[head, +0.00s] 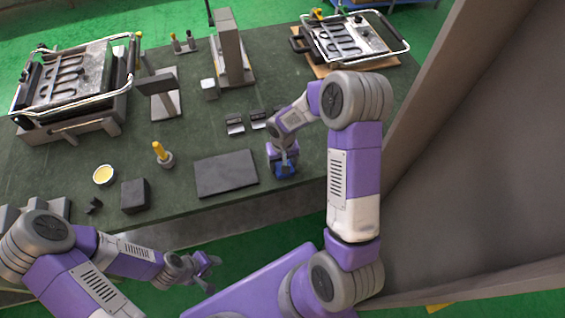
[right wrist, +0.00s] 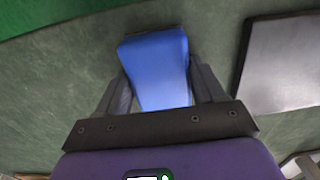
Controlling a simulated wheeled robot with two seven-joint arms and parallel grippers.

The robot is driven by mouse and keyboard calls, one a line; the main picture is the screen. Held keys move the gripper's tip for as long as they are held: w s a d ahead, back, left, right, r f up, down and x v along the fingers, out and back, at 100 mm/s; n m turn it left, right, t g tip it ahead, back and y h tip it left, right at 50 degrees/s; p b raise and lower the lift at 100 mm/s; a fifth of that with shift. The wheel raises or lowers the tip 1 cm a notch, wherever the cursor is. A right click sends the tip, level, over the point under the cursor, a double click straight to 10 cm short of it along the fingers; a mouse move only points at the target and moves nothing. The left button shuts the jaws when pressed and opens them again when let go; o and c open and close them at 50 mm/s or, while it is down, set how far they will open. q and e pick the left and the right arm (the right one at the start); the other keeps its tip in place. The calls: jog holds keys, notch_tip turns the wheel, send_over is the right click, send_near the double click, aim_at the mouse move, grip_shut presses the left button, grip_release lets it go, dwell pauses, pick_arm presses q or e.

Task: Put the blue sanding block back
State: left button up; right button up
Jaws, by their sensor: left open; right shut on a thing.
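The blue sanding block (right wrist: 158,70) sits between the two fingers of my right gripper (right wrist: 160,92) in the right wrist view. The right gripper is shut on it. In the head view the block (head: 284,169) shows as a small blue patch under my right gripper (head: 283,165), at the table's front part, just right of the dark flat pad. Whether the block touches the table is hard to tell. My left gripper (head: 206,270) is open and empty, in front of the table's near edge, over the floor.
The dark flat pad (head: 226,174) lies left of the right gripper and also shows in the right wrist view (right wrist: 285,62). Small dark blocks (head: 235,124) lie behind it. A black cube (head: 135,195), a yellow-handled tool (head: 162,153) and a yellow dish (head: 104,175) stand left. A brown panel (head: 470,150) borders the right.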

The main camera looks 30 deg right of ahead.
jog(key=shift+f, duration=0.15)
jog(key=o, duration=1.1)
jog(key=shift+r, duration=0.45)
notch_tip(320, 180, up, 12)
jog(key=p, duration=0.2)
jog(key=shift+f, duration=0.2)
